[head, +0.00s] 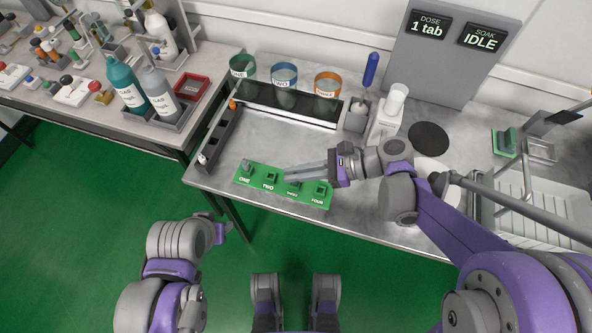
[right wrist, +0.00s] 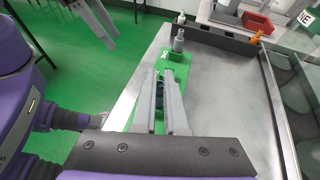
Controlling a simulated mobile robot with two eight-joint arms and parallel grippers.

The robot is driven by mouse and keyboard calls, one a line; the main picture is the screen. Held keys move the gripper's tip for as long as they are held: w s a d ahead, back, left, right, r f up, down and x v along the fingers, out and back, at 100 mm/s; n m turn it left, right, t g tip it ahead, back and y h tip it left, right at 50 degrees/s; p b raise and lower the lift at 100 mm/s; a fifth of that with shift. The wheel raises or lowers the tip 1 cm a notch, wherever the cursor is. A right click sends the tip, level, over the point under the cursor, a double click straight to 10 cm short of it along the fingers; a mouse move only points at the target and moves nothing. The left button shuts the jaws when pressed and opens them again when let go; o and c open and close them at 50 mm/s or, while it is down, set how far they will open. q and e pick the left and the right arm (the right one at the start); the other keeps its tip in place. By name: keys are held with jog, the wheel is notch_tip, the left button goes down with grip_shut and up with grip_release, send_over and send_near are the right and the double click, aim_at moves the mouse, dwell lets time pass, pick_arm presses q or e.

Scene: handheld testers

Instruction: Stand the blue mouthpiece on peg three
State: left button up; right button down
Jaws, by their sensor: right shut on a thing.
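The green peg board (head: 262,186) lies near the table's front edge, with pegs marked ONE to FOUR. A grey piece (head: 247,166) stands on peg one; it also shows upright in the right wrist view (right wrist: 179,40). My right gripper (head: 287,178) reaches in from the right, low over the board by peg three. In the right wrist view its fingers are shut on a dark blue thing, seemingly the blue mouthpiece (right wrist: 159,89). The fingers hide most of it, so I cannot tell whether it touches the peg. My left gripper (head: 228,231) hangs in front of the table, away from the board.
Three labelled cups (head: 284,84) stand along the back. A dark narrow tray (head: 219,138) lies left of the board. A white bottle (head: 388,112), a black disc (head: 428,138) and a wire rack (head: 505,190) are to the right. The table's middle is clear.

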jog(key=shift+f, duration=0.1)
jog(key=c, duration=0.9)
grip_release()
jog(key=p+v, duration=0.1)
jog(key=v, duration=1)
jog(key=shift+a, duration=0.1)
